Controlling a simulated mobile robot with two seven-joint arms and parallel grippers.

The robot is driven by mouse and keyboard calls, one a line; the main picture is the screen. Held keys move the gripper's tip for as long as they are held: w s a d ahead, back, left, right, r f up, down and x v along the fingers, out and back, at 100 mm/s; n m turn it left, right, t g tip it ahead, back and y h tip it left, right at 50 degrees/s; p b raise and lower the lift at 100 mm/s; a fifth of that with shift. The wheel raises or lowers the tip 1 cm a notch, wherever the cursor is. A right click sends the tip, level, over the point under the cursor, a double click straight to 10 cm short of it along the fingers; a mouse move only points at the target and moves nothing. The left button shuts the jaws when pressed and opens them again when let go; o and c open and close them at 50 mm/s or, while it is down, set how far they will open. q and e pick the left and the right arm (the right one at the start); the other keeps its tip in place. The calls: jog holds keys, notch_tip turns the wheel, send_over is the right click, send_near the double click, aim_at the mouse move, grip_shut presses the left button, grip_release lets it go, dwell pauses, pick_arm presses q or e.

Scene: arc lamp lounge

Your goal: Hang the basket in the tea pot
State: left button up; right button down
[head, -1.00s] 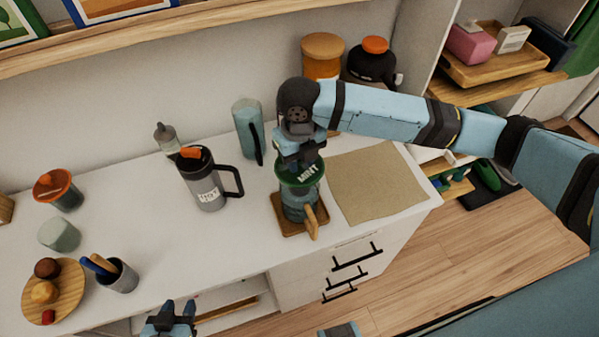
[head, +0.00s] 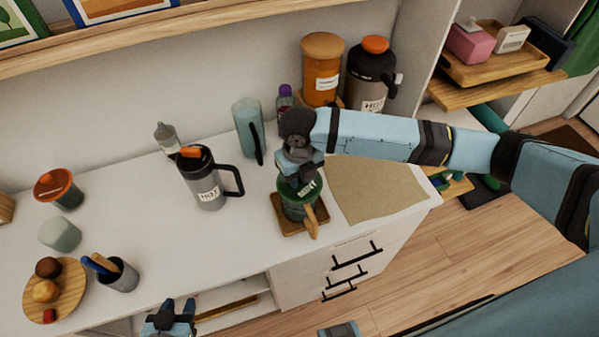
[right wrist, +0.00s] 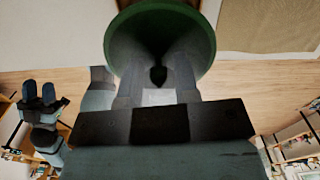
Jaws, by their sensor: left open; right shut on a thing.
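The green-rimmed basket (head: 309,187), with a label reading MINT, is at the mouth of the tea pot (head: 297,210). The pot is dark glass with a wooden handle and stands on a square wooden coaster (head: 284,228). My right gripper (head: 299,178) is above the pot, shut on the basket. The right wrist view shows the basket's green rim and dark inside (right wrist: 160,35) beyond my fingers (right wrist: 157,82). Whether the rim rests on the pot is hidden. My left gripper (head: 170,316) is open and empty at the counter's front edge; it also shows in the right wrist view (right wrist: 41,97).
A grey jug (head: 207,180) and a blue-green pitcher (head: 247,128) stand left of and behind the pot. A tan mat (head: 375,190) lies to its right. Orange and dark canisters (head: 322,70) stand behind my right arm. A cup with pens (head: 118,274) is at left.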

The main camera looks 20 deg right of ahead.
jog(key=shift+f, duration=0.25)
jog(key=c, duration=0.9)
grip_release()
jog(key=shift+o, duration=0.2)
jog(key=shift+r, duration=0.1)
